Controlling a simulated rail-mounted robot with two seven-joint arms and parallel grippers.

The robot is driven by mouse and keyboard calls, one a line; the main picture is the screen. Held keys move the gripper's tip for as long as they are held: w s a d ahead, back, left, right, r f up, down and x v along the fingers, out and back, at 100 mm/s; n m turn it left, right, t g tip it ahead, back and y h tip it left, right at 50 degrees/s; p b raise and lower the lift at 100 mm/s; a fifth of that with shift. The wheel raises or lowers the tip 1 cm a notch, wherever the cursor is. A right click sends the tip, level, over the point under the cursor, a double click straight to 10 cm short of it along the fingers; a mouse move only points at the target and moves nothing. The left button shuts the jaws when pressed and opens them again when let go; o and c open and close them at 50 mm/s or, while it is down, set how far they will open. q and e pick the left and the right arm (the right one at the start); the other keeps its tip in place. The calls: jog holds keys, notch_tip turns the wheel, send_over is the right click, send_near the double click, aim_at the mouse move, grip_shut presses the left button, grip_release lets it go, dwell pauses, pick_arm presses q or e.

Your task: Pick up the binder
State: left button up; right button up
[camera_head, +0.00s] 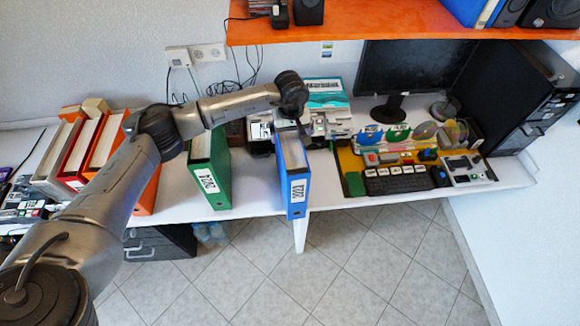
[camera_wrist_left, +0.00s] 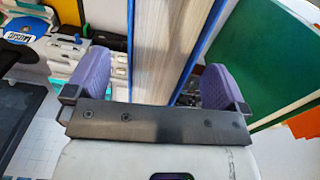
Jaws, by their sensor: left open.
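A blue binder (camera_head: 295,172) stands upright at the front edge of the white desk, its labelled spine facing out. My left gripper (camera_head: 285,122) is at the top back part of this binder in the head view, where its fingers are partly hidden. In the left wrist view, the open purple-padded fingers of my left gripper (camera_wrist_left: 155,88) stand on either side of the blue binder (camera_wrist_left: 165,45), with its white pages between them. A gap shows between the left-hand pad and the binder. My right gripper is not in view.
A green binder (camera_head: 210,175) stands just left of the blue one, with several orange and red binders (camera_head: 105,145) farther left. A keyboard and tool tray (camera_head: 397,180) lies to the right. An orange shelf (camera_head: 400,20) hangs above the desk (camera_head: 255,190).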

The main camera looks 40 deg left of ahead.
aim_at(290, 138)
pick_arm(q)
jog(key=shift+w+a+f+p, duration=0.15)
jog(key=shift+f+p, duration=0.1)
jog(key=shift+f, duration=1.1)
jog(key=shift+s+a+f+p, duration=0.15)
jog(key=shift+f+p, duration=0.1)
jog(key=shift+f, duration=1.1)
jog(key=shift+w, duration=0.1)
jog(key=c, duration=1.2)
jog(key=shift+r, duration=0.1)
jog(key=c, duration=0.7)
jog(key=shift+o, duration=0.2)
